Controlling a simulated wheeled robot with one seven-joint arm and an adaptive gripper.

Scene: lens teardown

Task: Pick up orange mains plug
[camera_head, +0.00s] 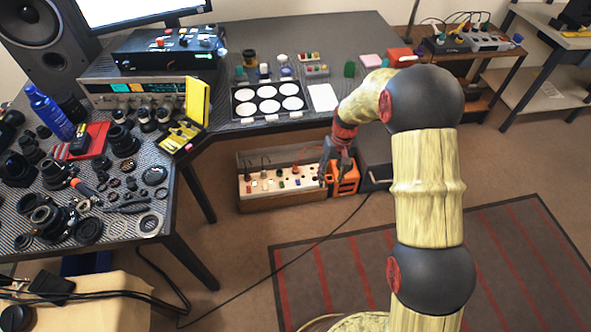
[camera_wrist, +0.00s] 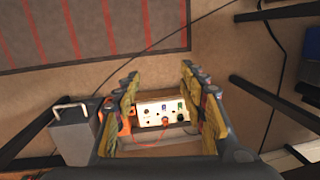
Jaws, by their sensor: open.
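A small orange-red plug (camera_wrist: 164,121) with a thin red cord sits on a white socket strip (camera_wrist: 150,113) in the wrist view. It looks like the orange mains plug, but it is tiny and blurred. In the head view the strip (camera_head: 258,188) lies in a low wooden box under the table, and a red plug (camera_head: 295,169) shows on it. My gripper (camera_wrist: 160,82) is open and empty, its fingers spread to either side of the strip in the wrist view. In the head view my gripper (camera_head: 337,160) hangs near the strip's right end, hiding part of it.
An orange box (camera_head: 346,181) stands right of the strip, with a dark grey box (camera_head: 377,165) beside it. The table edge (camera_head: 250,127) overhangs behind. A black cable (camera_head: 330,232) crosses the floor. Open carpet and a striped rug (camera_head: 340,270) lie in front.

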